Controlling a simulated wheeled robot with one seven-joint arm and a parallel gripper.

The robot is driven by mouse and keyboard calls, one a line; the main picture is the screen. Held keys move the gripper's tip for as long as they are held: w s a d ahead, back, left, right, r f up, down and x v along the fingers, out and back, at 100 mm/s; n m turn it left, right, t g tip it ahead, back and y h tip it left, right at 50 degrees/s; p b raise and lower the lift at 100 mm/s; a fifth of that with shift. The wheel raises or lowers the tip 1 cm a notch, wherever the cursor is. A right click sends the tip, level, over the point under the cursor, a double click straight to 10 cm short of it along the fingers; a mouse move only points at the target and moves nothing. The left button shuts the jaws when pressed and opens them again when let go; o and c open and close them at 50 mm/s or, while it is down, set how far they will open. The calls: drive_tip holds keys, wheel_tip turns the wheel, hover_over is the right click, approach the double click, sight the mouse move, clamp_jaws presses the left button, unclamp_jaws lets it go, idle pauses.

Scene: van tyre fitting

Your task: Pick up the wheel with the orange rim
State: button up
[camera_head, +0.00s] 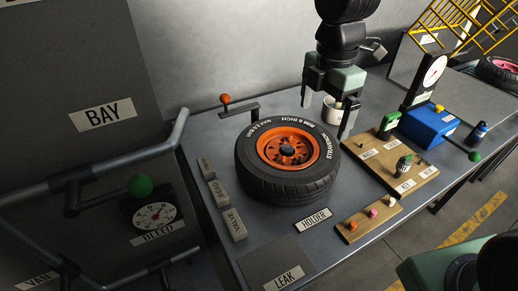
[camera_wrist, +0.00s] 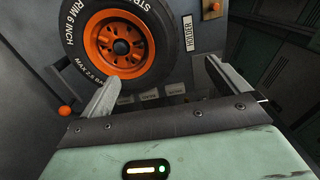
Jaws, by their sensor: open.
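The wheel with the orange rim (camera_head: 288,148) lies flat on the grey workbench, in the middle of the head view. Its black tyre has white lettering. In the wrist view the wheel (camera_wrist: 122,45) shows at the top, beyond the fingers. My gripper (camera_head: 328,128) is open and empty. It hangs above the bench at the wheel's back right side, with its fingers pointing down. In the wrist view my gripper (camera_wrist: 160,82) has its two fingers wide apart, with nothing between them. I cannot tell how high the fingertips are above the bench.
A wooden board (camera_head: 405,183) with small parts and a blue box (camera_head: 428,127) are to the right. A red-knobbed lever (camera_head: 226,100) is behind the wheel. A HOLDER label (camera_head: 313,221) lies in front. A pink-rimmed wheel (camera_head: 505,66) sits far right.

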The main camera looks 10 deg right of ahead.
drive_tip(key=p, duration=0.1)
hover_over(309, 168)
drive_tip(key=f, duration=1.2)
drive_tip(key=shift+s+d, duration=0.15)
drive_tip(key=shift+s, duration=0.05)
drive_tip(key=shift+f+p, duration=1.05)
drive_tip(key=shift+f, duration=1.6)
drive_tip(key=c, duration=1.7)
drive_tip(key=shift+w+r, duration=0.1)
drive_tip(key=shift+c, duration=1)
drive_tip(key=shift+r, duration=0.1)
